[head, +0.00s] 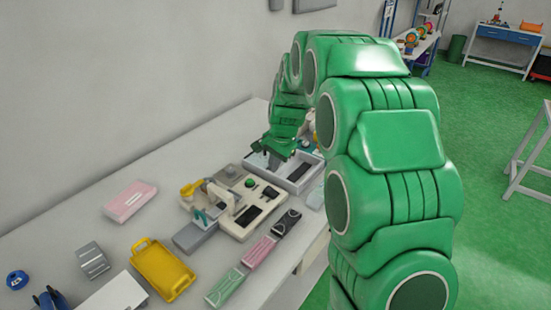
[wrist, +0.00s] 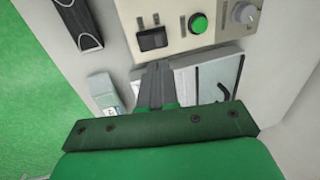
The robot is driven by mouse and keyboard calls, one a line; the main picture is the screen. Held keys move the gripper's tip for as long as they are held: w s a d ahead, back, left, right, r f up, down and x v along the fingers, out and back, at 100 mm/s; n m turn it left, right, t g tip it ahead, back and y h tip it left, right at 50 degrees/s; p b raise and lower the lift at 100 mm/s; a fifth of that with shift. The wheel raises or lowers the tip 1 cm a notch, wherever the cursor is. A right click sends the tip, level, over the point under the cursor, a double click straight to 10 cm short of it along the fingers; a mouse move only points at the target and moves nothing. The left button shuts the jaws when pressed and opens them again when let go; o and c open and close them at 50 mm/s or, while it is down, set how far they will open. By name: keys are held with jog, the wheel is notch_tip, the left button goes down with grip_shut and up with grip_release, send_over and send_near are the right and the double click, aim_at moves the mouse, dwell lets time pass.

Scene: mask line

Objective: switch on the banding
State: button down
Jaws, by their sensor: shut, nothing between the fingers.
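The beige machine (head: 265,207) stands on the table in the head view. Its panel (wrist: 176,32) is at the top of the wrist view. The panel carries a black rocker switch (wrist: 152,39), a lit-looking green round button (wrist: 198,24) and a grey knob (wrist: 243,13). My gripper (wrist: 155,66) is shut and empty. In the wrist view its fingertips appear just below the black switch, beside the panel's edge; I cannot tell their height. In the head view my gripper (head: 275,154) is over the grey tray at the machine's far end.
The grey tray (wrist: 222,92) holds a dark item and adjoins the panel. A black case (wrist: 78,22) and a pale small item (wrist: 103,90) lie near the table edge. A yellow tray (head: 162,270), a pink box (head: 130,201) and other cases lie nearer. My arm hides part of the table.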

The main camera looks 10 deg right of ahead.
aim_at(269, 189)
jog(key=f, duration=0.3)
jog(key=w+a+f, duration=0.1)
jog(key=f, duration=0.4)
jog(key=shift+w+a+f, duration=0.2)
jog(key=shift+f, duration=0.2)
jog(key=shift+f, duration=0.3)
jog(key=shift+s+d+r, duration=0.15)
jog(key=shift+s+d, duration=0.35)
jog(key=shift+d, duration=0.05)
jog(key=shift+r, duration=0.15)
dwell(0.3)
notch_tip(269, 189, up, 14)
jog(key=s+d, duration=0.2)
jog(key=shift+f, duration=0.25)
dwell(0.4)
